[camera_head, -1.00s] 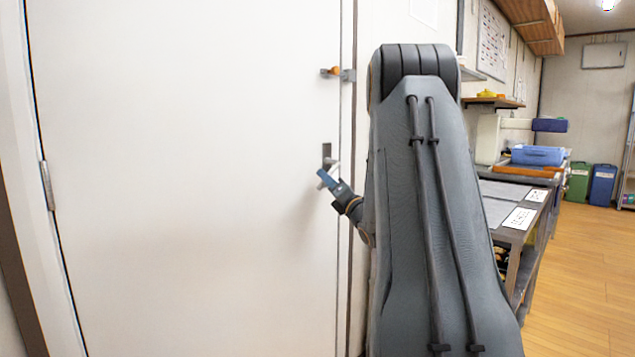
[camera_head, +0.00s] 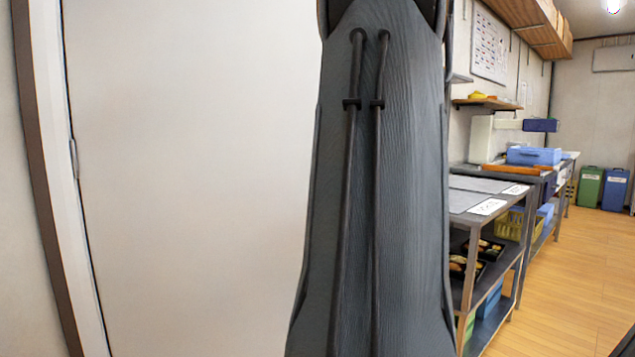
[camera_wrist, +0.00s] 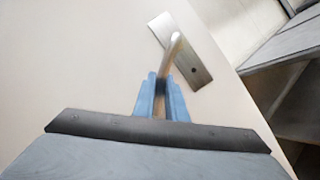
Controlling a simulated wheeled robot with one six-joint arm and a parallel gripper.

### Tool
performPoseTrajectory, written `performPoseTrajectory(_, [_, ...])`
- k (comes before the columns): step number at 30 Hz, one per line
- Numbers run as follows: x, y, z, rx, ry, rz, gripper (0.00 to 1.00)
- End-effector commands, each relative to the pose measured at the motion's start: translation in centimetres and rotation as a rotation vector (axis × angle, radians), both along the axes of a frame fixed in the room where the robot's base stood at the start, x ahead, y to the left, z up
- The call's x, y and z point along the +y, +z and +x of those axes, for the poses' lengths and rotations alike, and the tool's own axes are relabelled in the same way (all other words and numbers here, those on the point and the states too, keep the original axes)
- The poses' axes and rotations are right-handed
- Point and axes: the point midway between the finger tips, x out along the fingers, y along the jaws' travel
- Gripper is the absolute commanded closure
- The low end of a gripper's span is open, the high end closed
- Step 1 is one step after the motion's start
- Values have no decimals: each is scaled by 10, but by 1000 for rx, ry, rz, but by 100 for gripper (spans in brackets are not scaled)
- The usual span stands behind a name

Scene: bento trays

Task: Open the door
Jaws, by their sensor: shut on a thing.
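The white door (camera_head: 200,150) fills the left of the head view, with its hinge side at the left. My arm hides its handle side there. In the wrist view the door (camera_wrist: 80,60) lies behind my gripper (camera_wrist: 161,82). The metal lever handle (camera_wrist: 174,47) stands out from a grey plate (camera_wrist: 196,70) near the door's edge. My blue fingers are shut on the lever's lower end. The door's free edge shows in the wrist view with a table beyond it. I cannot tell how far the door stands from its frame.
A grey worktable with shelves (camera_head: 470,200) stands right of my arm, with trays of food below. Blue crates (camera_head: 534,156) are farther back. Green and blue bins (camera_head: 590,187) stand at the far wall. The wooden floor (camera_head: 560,290) at the right is clear.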

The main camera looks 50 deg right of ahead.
Motion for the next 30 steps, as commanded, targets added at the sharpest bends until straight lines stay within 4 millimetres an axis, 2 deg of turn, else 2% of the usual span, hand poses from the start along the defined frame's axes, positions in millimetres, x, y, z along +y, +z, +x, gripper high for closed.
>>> performPoseTrajectory(3, [-3,4,-9,-8,-19,-4,100])
performPoseTrajectory(11, [1,4,-5,-9,-12,-3,100])
performPoseTrajectory(12, [1,4,-5,-9,-12,-3,84])
performPoseTrajectory(15, [3,3,-3,-8,-7,-1,69])
performPoseTrajectory(24, [8,1,1,-5,3,0,69])
performPoseTrajectory(30, [20,-6,-15,-4,0,0,69])
